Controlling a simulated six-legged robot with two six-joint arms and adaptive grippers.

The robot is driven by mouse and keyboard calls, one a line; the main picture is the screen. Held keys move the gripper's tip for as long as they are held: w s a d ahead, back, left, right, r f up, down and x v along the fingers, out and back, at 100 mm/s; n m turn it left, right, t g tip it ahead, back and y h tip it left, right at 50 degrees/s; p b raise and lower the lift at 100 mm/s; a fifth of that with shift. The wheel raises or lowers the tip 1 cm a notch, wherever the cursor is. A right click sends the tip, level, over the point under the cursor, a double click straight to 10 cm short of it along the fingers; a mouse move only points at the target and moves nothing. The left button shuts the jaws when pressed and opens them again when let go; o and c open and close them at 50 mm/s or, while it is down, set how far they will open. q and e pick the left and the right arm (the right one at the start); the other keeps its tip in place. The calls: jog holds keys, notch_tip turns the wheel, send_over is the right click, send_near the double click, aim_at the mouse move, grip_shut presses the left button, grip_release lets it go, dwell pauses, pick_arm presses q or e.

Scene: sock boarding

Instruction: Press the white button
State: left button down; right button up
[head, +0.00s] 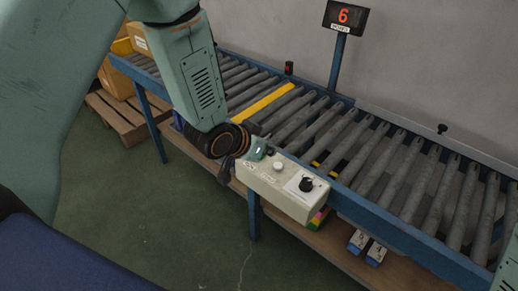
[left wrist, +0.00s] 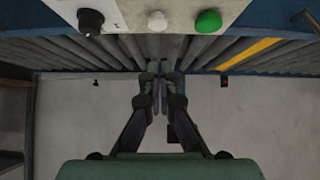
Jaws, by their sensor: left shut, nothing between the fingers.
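The white button (head: 278,166) sits on top of a pale control box (head: 272,190) on the conveyor's front side, left of a black knob (head: 306,184). In the left wrist view the white button (left wrist: 157,20) lies between the black knob (left wrist: 91,20) and a green button (left wrist: 208,21). My left gripper (left wrist: 158,72) is shut and empty, its fingertips apart from the white button in that picture. In the head view my left gripper (head: 240,163) is at the box's left end, largely hidden by its wrist. My right gripper is out of view.
The roller conveyor (head: 350,130) runs behind the box, with a yellow strip (head: 268,102) across it. Cartons on a pallet (head: 125,120) stand at back left. A wooden shelf (head: 335,252) lies below the conveyor.

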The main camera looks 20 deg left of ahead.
aim_at(280, 163)
pick_arm(q)
jog(key=f, duration=0.1)
jog(key=w+f, duration=0.1)
jog(key=d+f+b, duration=0.1)
jog(key=f, duration=0.1)
jog(key=shift+w, duration=0.25)
jog(key=shift+f, duration=0.35)
jog(key=shift+a+f, duration=0.1)
jog(key=shift+f, duration=0.25)
